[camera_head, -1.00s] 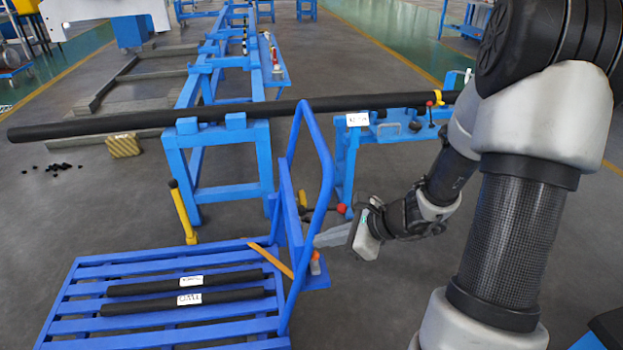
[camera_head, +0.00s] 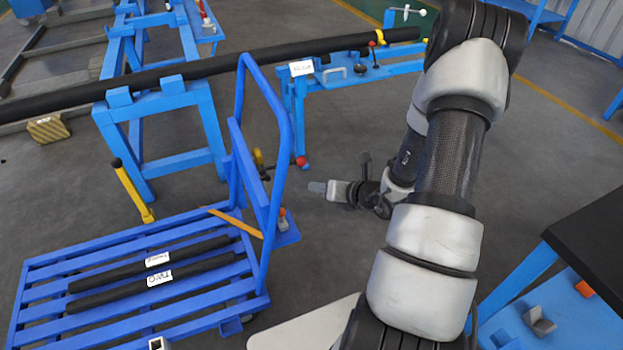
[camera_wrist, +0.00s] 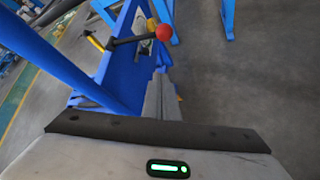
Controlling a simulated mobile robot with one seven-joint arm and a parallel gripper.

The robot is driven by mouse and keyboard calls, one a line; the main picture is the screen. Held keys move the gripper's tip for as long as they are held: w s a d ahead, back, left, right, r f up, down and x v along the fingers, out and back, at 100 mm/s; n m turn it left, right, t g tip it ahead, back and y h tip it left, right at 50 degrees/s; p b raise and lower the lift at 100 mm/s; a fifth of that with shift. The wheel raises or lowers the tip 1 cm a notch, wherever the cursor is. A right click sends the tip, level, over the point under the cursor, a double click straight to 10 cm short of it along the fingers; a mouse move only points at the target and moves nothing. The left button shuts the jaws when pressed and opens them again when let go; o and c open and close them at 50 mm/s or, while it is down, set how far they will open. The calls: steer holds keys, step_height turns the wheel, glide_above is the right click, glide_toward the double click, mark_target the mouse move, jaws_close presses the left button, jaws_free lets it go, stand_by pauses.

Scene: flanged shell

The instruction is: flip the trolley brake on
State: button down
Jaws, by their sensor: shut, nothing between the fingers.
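The blue trolley (camera_head: 110,272) stands at the lower left, with a tall looped handle (camera_head: 286,120). A small grey-and-orange piece (camera_head: 282,213) sits on a blue plate at the handle's foot. A red ball knob (camera_head: 301,161) on a dark lever shows behind the handle. It also shows in the wrist view (camera_wrist: 163,32). Which of these is the brake, I cannot tell. My gripper (camera_head: 317,187) is shut and empty, right of the handle and apart from it. In the wrist view its fingers (camera_wrist: 161,95) reach forward and partly cover an orange bit beyond.
Two labelled black bars (camera_head: 150,262) and an orange strip (camera_head: 235,221) lie on the trolley deck. A yellow post (camera_head: 133,190) stands behind it. A long black pipe (camera_head: 215,65) rests on blue stands. A blue table (camera_head: 560,315) is at lower right.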

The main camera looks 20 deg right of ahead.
steer(key=b+x, duration=0.2)
steer(key=x, duration=0.7)
steer(key=d+r, duration=0.1)
steer(key=w+r, duration=0.1)
steer(key=r, duration=0.1)
steer(key=shift+w+d+r, duration=0.1)
steer(key=shift+w+d, duration=0.05)
steer(key=shift+d, duration=0.25)
steer(key=shift+r, duration=0.2)
